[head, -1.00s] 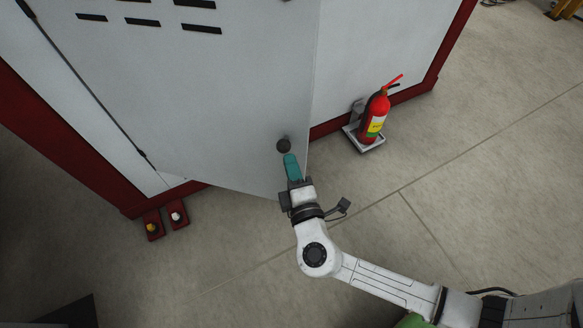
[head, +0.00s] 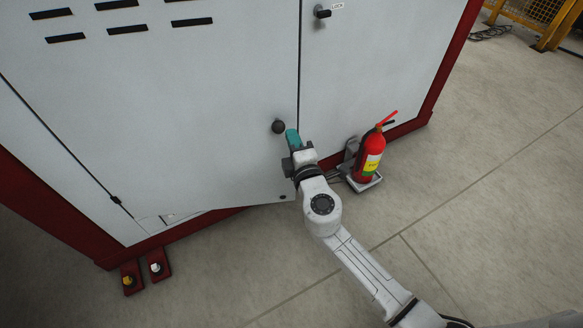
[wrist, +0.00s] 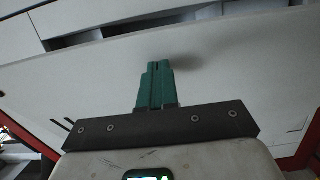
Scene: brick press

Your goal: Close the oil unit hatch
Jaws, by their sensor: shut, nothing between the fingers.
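The oil unit hatch (head: 190,110) is a large white door with dark vent slots, hinged on its left side. It stands slightly ajar, its lower edge jutting out from the red base. A round dark knob (head: 278,126) sits near its right edge. My gripper (head: 292,137) is shut and empty, its teal fingers at the hatch's right edge, just right of and below the knob. Whether the fingertips touch the panel I cannot tell. In the wrist view the shut teal fingers (wrist: 157,84) point at the white panel (wrist: 240,75).
A red fire extinguisher (head: 370,157) on a small stand is close to the right of my wrist. A fixed white panel (head: 375,60) with a dark latch (head: 322,12) adjoins the hatch. Red foot pedals (head: 130,277) lie at lower left. The floor in front is clear.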

